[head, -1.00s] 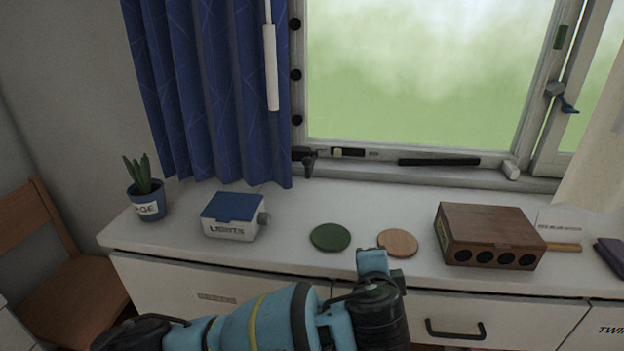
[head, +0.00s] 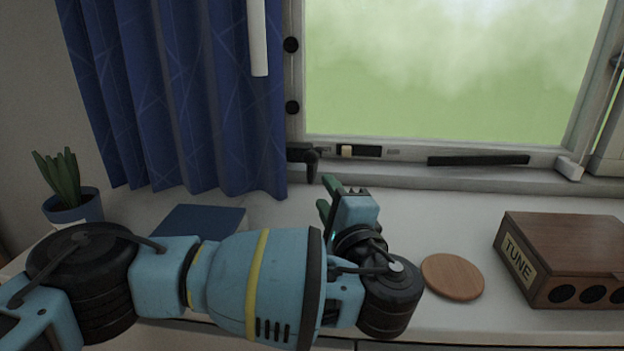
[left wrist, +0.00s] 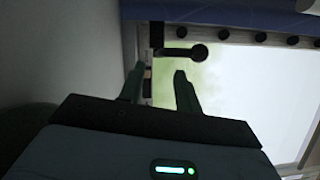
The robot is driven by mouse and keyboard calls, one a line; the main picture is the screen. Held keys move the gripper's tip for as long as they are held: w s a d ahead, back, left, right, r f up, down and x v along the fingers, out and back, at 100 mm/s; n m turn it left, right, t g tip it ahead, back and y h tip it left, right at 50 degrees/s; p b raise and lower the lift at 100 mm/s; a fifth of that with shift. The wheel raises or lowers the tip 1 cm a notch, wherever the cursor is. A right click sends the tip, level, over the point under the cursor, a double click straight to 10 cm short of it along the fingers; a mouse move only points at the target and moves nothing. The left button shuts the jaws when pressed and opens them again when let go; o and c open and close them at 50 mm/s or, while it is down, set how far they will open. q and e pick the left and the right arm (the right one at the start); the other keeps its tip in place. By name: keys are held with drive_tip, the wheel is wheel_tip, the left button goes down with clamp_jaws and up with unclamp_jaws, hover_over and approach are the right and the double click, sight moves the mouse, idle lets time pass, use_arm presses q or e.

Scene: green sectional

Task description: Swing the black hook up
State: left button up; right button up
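The black hook (head: 312,163) sits at the lower left corner of the window frame and hangs downward over the sill. In the left wrist view the black hook (left wrist: 182,53), with a round end, shows just beyond the fingertips. My left gripper (head: 328,196) is in front of the sill, close below the hook in the head view. The left wrist view shows its two fingers (left wrist: 158,76) apart with nothing between them. The gripper appears apart from the hook. My right gripper is not in view.
A blue curtain (head: 175,100) hangs left of the hook. On the white counter (head: 420,225) are a potted plant (head: 68,200), a blue-lidded box (head: 200,222) partly hidden by my arm, a wooden disc (head: 452,276) and a brown box (head: 565,250). A black bar (head: 478,160) lies along the window's bottom frame.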

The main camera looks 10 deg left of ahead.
use_arm(q)
drive_tip(key=shift+w+a+r, duration=0.15)
drive_tip(key=shift+w+a, duration=0.05)
drive_tip(key=shift+w, duration=0.15)
drive_tip(key=x, duration=0.6)
drive_tip(key=shift+w, duration=0.2)
clamp_jaws()
